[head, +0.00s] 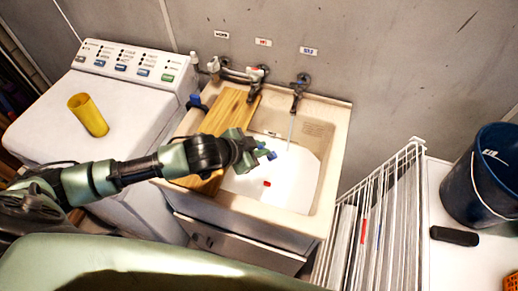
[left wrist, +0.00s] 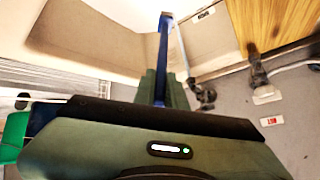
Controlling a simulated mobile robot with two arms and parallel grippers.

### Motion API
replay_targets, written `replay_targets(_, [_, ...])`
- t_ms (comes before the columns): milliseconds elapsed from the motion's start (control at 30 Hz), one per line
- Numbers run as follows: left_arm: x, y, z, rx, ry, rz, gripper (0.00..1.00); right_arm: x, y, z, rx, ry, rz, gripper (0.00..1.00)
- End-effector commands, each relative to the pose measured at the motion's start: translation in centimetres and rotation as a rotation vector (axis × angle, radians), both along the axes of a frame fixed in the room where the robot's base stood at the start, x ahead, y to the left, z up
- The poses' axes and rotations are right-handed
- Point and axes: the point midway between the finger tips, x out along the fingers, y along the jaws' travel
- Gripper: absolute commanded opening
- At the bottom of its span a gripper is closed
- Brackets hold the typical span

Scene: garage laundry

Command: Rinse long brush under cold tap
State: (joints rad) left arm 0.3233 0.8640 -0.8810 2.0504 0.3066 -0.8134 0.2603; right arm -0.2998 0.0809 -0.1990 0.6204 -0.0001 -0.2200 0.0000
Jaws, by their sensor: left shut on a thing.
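My left gripper (head: 258,152) reaches in from the left over the sink basin (head: 305,190). It is shut on a slim blue thing, likely the long brush (head: 268,153); its blue length also shows in the left wrist view (left wrist: 163,55), standing out from the jaws. Its bristles cannot be made out. The right-hand tap (head: 298,90) under a blue-marked label (head: 309,51) runs a thin water stream (head: 291,132) into the basin. The blue thing is left of and apart from the stream in the head view. My right gripper is out of view.
A wooden board (head: 232,112) lies across the sink's left side. A small red thing (head: 267,183) is in the basin. A washing machine (head: 120,90) with a yellow cup (head: 88,115) stands left. A white rack (head: 370,215) and dark bucket (head: 485,180) are right.

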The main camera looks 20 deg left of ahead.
Motion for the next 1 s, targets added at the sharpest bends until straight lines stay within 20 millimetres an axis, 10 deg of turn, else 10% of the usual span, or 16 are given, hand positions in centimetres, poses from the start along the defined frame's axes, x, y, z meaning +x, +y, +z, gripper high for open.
replay_targets(1000, [9.9, -1.5, -1.9, 0.000, 0.000, 0.001, 0.00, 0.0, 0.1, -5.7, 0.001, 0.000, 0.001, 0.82])
